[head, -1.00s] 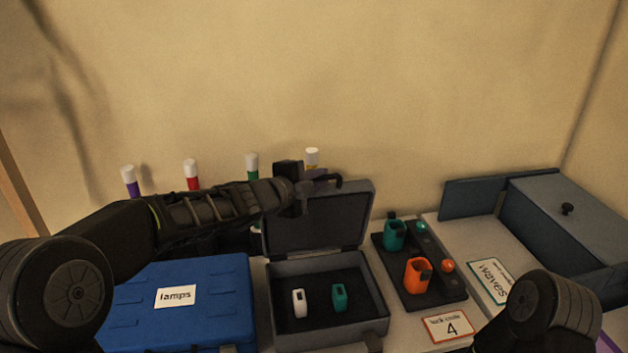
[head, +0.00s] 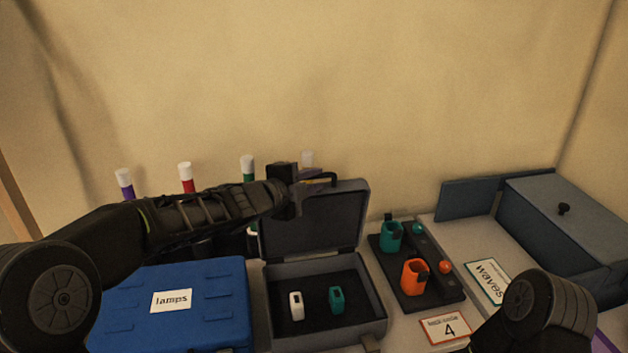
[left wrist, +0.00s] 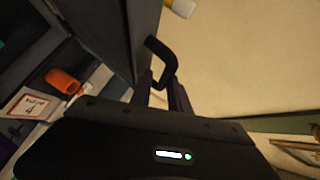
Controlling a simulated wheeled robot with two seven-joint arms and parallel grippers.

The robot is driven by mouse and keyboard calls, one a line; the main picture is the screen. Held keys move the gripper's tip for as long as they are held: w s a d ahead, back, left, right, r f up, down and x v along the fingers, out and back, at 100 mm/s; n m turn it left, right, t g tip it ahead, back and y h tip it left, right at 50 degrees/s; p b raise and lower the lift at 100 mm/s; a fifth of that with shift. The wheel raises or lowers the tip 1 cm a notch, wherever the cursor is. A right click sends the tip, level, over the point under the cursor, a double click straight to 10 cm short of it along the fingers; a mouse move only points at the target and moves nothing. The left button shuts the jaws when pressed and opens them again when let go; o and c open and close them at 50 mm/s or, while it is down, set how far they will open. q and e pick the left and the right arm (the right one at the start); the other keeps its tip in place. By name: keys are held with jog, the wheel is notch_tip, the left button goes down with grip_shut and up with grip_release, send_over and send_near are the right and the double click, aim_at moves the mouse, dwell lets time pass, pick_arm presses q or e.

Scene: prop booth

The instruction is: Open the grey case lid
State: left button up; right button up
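The grey case (head: 378,318) stands open on the table, its lid (head: 352,210) raised about upright at the back. A white item (head: 296,306) and a teal item (head: 337,300) lie in its dark inside. My left gripper (head: 312,182) is at the lid's top edge, at its black bent handle (head: 326,175). In the left wrist view the fingers (left wrist: 162,90) stand on both sides of the end of the handle (left wrist: 170,62) and look closed on it; the lid (left wrist: 140,35) shows beside it. My right arm shows at the lower right, but its gripper is out of view.
A blue case (head: 215,312) labelled "lamps" is left of the grey case. A dark tray (head: 428,297) with orange and teal holders and a card (head: 446,328) reading 4 are to its right. A blue-grey box (head: 570,215) is far right. White-capped tubes (head: 186,178) stand behind my left arm.

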pick_arm(q)
jog(key=v, duration=0.7)
jog(key=shift+b, duration=0.3)
